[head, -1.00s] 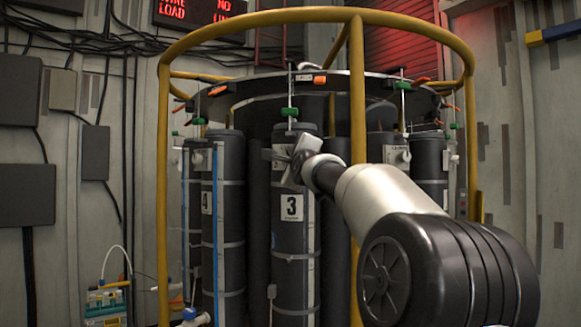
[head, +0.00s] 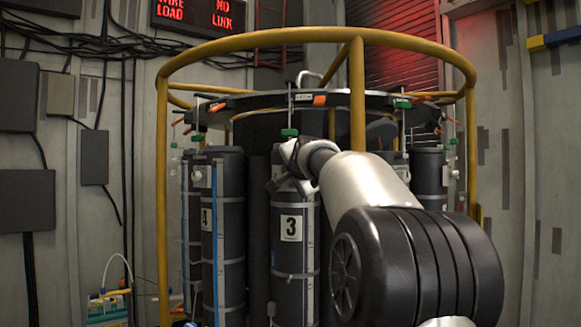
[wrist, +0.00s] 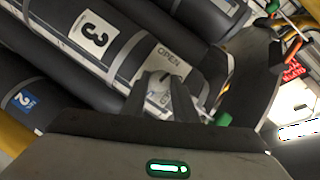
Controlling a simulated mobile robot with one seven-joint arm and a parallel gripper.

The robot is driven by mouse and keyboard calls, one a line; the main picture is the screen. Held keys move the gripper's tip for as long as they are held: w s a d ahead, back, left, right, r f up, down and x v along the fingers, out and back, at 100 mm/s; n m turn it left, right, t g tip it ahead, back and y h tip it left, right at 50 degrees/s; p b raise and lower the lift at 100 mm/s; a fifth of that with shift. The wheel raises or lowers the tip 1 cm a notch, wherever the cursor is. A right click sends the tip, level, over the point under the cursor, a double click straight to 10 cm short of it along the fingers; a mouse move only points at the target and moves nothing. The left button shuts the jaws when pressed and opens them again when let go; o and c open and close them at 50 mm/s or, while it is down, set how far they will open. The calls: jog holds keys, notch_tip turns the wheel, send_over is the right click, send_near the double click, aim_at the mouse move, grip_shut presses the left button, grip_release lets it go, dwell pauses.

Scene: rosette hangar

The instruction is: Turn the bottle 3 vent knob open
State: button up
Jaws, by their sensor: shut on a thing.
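Bottle 3 (head: 291,262) is a tall dark cylinder with a white "3" label, upright in the middle of the rack. Its label (wrist: 92,33) also shows tilted in the wrist view. My gripper (head: 297,165) is at the bottle's upper front, covering part of it. In the wrist view my gripper's dark fingers (wrist: 163,80) are closed over the small pale vent knob (wrist: 158,98), beside a white plate marked "OPEN" (wrist: 168,53). The knob is mostly hidden by the fingers, so its exact angle cannot be told. In the head view the knob is hidden behind my gripper.
A yellow rail cage (head: 357,90) surrounds the rack, with an upright just right of bottle 3. Bottle 4 (head: 208,250) stands to the left. Green valve fittings (head: 289,133) hang above the bottles. Bottle 2's blue label (wrist: 25,101) shows in the wrist view.

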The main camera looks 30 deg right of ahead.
jog(key=shift+r+n+g+p, duration=0.25)
jog(key=shift+n+g+p, duration=0.15)
jog(key=shift+n+p, duration=0.5)
jog(key=o, duration=1.1)
jog(key=shift+f, duration=0.15)
jog(key=shift+c, duration=0.2)
